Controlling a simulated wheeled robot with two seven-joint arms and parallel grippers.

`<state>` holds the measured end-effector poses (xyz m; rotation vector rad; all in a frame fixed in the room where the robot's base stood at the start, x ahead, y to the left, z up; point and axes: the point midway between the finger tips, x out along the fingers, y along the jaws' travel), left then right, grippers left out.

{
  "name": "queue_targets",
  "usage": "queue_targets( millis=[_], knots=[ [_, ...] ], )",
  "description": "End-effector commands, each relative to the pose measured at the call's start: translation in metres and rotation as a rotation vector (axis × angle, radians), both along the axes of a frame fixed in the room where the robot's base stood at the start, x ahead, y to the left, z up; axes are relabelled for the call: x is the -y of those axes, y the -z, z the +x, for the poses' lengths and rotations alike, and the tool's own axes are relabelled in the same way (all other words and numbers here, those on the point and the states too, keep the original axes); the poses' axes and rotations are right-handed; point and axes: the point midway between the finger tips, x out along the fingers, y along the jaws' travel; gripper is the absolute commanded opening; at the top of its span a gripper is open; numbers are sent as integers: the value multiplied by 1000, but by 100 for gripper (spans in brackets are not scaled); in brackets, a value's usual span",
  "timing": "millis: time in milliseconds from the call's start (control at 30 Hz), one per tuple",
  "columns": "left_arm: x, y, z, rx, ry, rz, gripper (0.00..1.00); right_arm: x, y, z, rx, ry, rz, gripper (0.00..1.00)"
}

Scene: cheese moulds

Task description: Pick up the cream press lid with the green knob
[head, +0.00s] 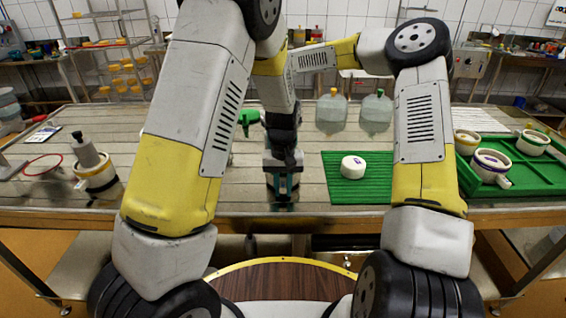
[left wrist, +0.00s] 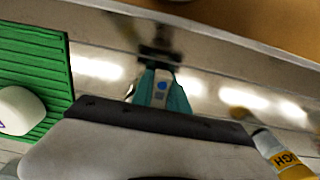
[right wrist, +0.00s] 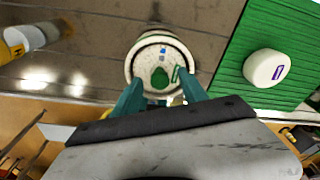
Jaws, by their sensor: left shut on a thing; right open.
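The cream press lid (right wrist: 147,54) shows in the right wrist view as a pale round disc with a green knob and a small blue mark. My right gripper (right wrist: 160,92) is open there, with its teal fingers spread just below the disc in the picture. My left gripper (head: 283,188) points down over the bench left of the green mat. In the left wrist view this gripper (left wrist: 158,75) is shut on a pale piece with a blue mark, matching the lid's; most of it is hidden. The lid cannot be made out in the head view.
A white cheese (head: 353,167) sits on the green mat (head: 335,190). A green tray (head: 530,181) holds several moulds at the right. A mould (head: 97,177) with a grey-handled piece stands at the left. Two clear jugs (head: 376,112) stand behind. Bare bench lies left of the mat.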

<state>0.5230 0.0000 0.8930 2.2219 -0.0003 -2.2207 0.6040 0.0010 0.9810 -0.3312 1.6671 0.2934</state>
Motion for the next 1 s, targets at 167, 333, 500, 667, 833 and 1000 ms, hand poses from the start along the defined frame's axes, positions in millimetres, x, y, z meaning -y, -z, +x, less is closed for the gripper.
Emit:
queue_targets(
  millis=[167,333,500,667,833,1000],
  knots=[
    [0,0,0,1,0,-1,0,0,0,0,0,0,0,27],
    [0,0,0,1,0,-1,0,0,0,0,0,0,0,0],
    [0,0,0,1,0,-1,0,0,-1,0,0,0,0,0],
    [0,0,0,1,0,-1,0,0,-1,0,0,0,0,0],
    [0,0,0,1,0,-1,0,0,-1,0,0,0,0,0],
    [0,0,0,1,0,-1,0,0,-1,0,0,0,0,0]
  ],
)
